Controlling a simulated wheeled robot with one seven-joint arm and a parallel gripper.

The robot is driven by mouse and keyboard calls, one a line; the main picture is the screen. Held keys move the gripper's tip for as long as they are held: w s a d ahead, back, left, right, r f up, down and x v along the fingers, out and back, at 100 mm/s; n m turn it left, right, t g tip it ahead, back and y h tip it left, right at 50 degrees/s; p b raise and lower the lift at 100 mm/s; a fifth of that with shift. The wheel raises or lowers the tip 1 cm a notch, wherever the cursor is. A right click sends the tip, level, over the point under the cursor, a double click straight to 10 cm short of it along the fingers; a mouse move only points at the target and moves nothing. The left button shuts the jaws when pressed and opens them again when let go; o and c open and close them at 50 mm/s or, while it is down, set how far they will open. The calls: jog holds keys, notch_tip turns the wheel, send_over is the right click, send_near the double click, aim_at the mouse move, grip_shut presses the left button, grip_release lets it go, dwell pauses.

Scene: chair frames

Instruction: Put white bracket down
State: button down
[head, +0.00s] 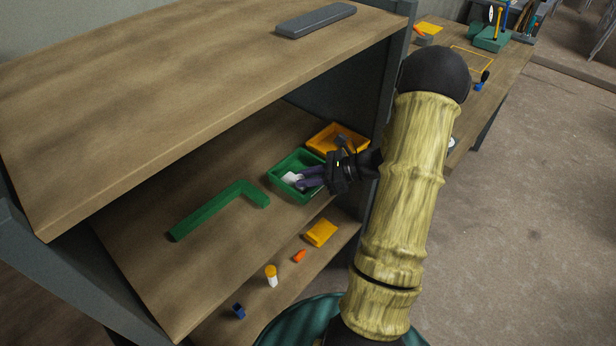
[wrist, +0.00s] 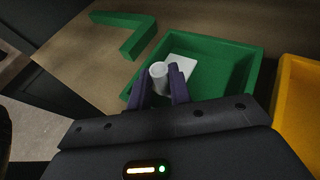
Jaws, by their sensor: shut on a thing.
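The white bracket (wrist: 159,72) is between the purple fingers of my gripper (wrist: 166,84), which is shut on it. It is over the left part of a green tray (wrist: 243,54) on the middle shelf. In the wrist view, a round white end sticks up between the fingers and a flat white part shows behind. In the head view the white bracket (head: 292,178) shows at the tips of my gripper (head: 300,181), within the outline of the green tray (head: 280,165). I cannot tell whether it touches the tray floor.
A yellow tray (head: 327,134) stands beside the green one. A green L-shaped piece (head: 218,208) lies on the same shelf (head: 150,262). The top shelf (head: 180,70) overhangs, with a grey bar (head: 316,20) on it. Small items, including a yellow block (head: 320,232), lie on the lower shelf.

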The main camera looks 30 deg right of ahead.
jog(key=shift+r, duration=0.1)
jog(key=c, duration=1.6)
grip_release()
jog(key=shift+o, duration=0.2)
jog(key=shift+a, duration=0.1)
jog(key=shift+s+d, duration=0.1)
jog(key=shift+d, duration=0.1)
jog(key=v, duration=1.1)
jog(key=shift+d+r, duration=0.15)
jog(key=shift+d, duration=0.1)
jog(key=shift+a, duration=0.1)
